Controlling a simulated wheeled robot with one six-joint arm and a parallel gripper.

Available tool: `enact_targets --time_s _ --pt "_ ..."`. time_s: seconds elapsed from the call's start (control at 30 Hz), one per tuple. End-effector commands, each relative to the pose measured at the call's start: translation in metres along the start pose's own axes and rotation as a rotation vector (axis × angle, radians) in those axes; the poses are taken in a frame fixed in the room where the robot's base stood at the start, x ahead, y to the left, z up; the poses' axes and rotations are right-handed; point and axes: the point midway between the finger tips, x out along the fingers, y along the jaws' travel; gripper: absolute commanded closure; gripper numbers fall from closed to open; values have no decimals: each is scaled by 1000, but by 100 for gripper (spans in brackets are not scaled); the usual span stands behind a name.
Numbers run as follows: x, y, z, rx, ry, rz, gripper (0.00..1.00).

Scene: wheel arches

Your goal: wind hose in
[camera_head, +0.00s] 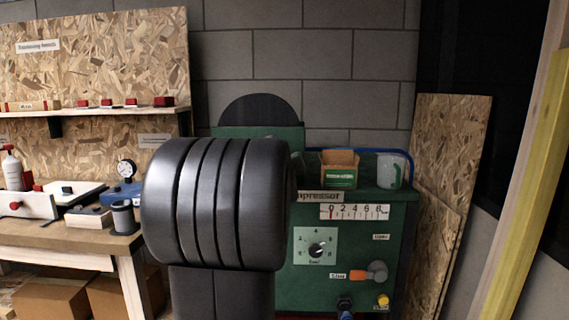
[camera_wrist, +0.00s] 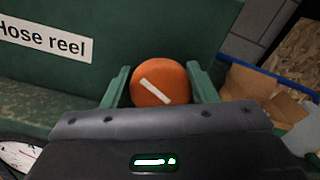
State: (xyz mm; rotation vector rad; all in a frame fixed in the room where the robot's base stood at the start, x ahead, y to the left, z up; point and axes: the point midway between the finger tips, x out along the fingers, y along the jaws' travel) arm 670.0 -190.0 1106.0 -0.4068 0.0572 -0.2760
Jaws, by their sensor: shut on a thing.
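An orange round knob (camera_wrist: 152,82) with a white stripe sits in front of a green panel in the wrist view. My gripper (camera_wrist: 160,84) has its two green fingers on either side of the knob and is shut on it. A "Hose reel" label (camera_wrist: 44,38) is on the green panel to the left. In the head view my dark arm hides the gripper and the knob. A dark, rounded disc (camera_head: 258,109), possibly the reel, shows above the green housing (camera_head: 285,134) behind my arm.
The green compressor cabinet (camera_head: 345,255) has a scale (camera_head: 354,212), a dial (camera_head: 316,249) and an orange lever (camera_head: 376,271). A cluttered workbench (camera_head: 60,235) is at left. Boards lean at right.

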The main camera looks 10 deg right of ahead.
Motion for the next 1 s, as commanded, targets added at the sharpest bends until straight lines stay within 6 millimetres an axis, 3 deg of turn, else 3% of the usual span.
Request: enact_targets --time_s 0.57,0.6,0.7,1.0 --pt "0 0 -1 34 1 1 70" --pt "0 0 -1 34 1 1 43" --pt "0 0 0 33 1 0 25" --pt "-1 0 0 33 0 0 25"
